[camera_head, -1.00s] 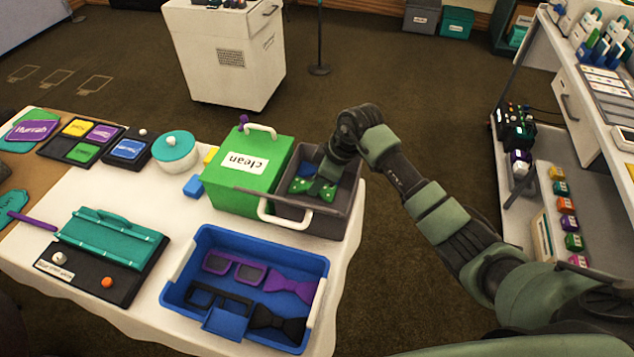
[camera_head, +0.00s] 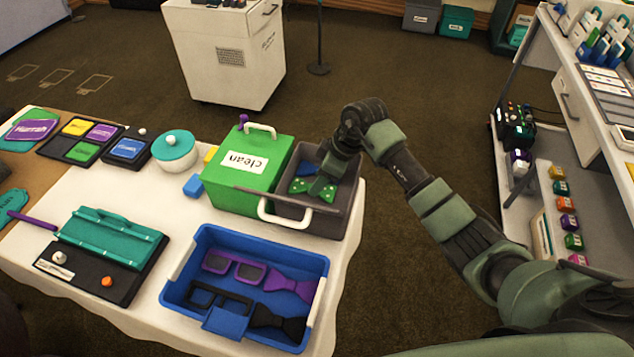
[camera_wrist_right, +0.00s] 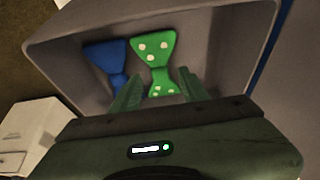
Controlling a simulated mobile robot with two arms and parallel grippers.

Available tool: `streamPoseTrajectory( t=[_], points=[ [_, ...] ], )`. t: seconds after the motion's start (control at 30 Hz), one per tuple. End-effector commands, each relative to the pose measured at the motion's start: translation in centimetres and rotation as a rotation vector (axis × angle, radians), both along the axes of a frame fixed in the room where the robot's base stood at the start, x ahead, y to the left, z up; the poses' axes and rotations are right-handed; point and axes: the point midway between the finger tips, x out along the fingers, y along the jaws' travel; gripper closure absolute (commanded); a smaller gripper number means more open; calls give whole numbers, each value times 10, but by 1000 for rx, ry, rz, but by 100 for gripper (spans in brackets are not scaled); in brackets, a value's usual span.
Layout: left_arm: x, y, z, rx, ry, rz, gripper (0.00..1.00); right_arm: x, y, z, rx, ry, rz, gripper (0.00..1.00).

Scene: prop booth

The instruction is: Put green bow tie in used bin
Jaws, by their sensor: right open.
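The green bow tie (camera_head: 302,186) with pale dots lies inside the dark grey bin (camera_head: 345,217), beside the green box labelled "clean". It also shows in the right wrist view (camera_wrist_right: 154,53), next to a blue bow tie (camera_wrist_right: 106,60). My right gripper (camera_head: 322,183) reaches down into the grey bin over the green bow tie and hides part of it in the head view. In the wrist view its fingers (camera_wrist_right: 158,88) are apart, on either side of the tie's near end. No label is visible on the grey bin. My left gripper is not in view.
A blue tray (camera_head: 190,238) in front holds purple and black glasses and bow ties. A teal-lidded pot (camera_head: 176,148) and a black-and-teal case (camera_head: 110,240) stand further left.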

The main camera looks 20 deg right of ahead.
Motion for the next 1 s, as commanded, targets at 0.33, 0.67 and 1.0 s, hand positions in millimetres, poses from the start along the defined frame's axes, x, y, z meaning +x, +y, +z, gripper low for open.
streamPoseTrajectory(
  t=[0.33,0.67,1.0],
  points=[
    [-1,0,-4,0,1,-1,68,-15,-24,68,-3,-4,-1,56],
    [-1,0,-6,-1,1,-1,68,-21,-32,93,-1,0,0,56],
    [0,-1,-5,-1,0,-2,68,-21,-32,93,-1,-1,0,56]
  ],
)
